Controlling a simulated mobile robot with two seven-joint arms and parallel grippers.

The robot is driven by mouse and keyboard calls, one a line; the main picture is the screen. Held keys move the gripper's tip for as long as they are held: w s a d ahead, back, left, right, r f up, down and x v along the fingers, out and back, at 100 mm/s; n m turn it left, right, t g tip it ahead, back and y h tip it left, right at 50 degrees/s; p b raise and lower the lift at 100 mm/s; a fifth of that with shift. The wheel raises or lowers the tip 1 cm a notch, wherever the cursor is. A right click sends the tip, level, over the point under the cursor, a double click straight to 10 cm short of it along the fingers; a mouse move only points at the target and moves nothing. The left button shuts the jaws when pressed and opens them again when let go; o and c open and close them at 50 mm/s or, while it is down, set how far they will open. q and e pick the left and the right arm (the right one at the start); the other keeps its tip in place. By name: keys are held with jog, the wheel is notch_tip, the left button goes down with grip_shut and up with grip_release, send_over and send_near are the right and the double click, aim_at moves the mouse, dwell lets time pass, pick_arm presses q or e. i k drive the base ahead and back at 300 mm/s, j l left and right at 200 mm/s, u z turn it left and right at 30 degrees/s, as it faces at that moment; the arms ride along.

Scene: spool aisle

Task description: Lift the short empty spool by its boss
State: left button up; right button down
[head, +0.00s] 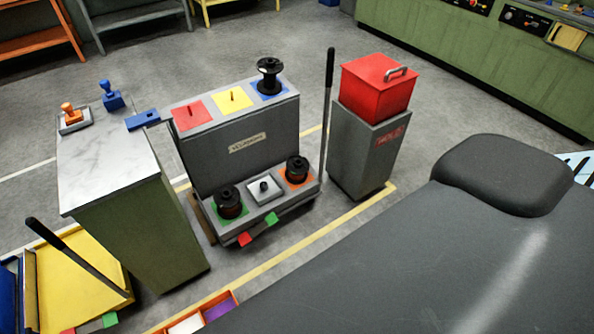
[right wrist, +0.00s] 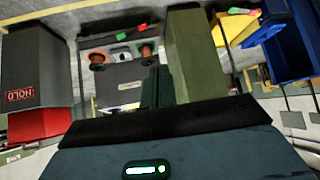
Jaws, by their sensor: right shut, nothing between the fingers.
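A black spool (head: 269,75) with a narrow middle stands upright on the blue square of the grey stand's upper step; it looks empty. Two dark spools stand on the lower step: one (head: 229,203) on green, one (head: 297,170) on orange. In the right wrist view, which is upside down, they show copper-coloured sides, one on the left (right wrist: 97,58) and one on the right (right wrist: 146,52). My right gripper (right wrist: 157,72) is shut and empty, apart from the spools. Neither gripper shows in the head view.
The grey stand (head: 245,145) has bare red (head: 192,114) and yellow (head: 232,99) squares. A marble-topped cabinet (head: 110,165) is left of it. A red box (head: 377,85) on a grey bin (head: 362,150) and a black pole (head: 328,100) are to its right.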

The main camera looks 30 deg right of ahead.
aim_at(298, 166)
jog(key=i+l, duration=0.25)
jog(key=i+l+u, duration=0.15)
jog(key=l, duration=0.3)
jog(key=i+l, duration=0.3)
jog(key=i+l+u, duration=0.1)
jog(key=i+l, duration=0.15)
jog(key=l, duration=0.2)
jog(key=i+l, duration=0.2)
jog(key=l, duration=0.2)
jog(key=i+l+u, duration=0.15)
jog(key=l, duration=0.25)
jog(key=i+l, duration=0.3)
jog(key=l+u, duration=0.05)
jog(key=l, duration=0.05)
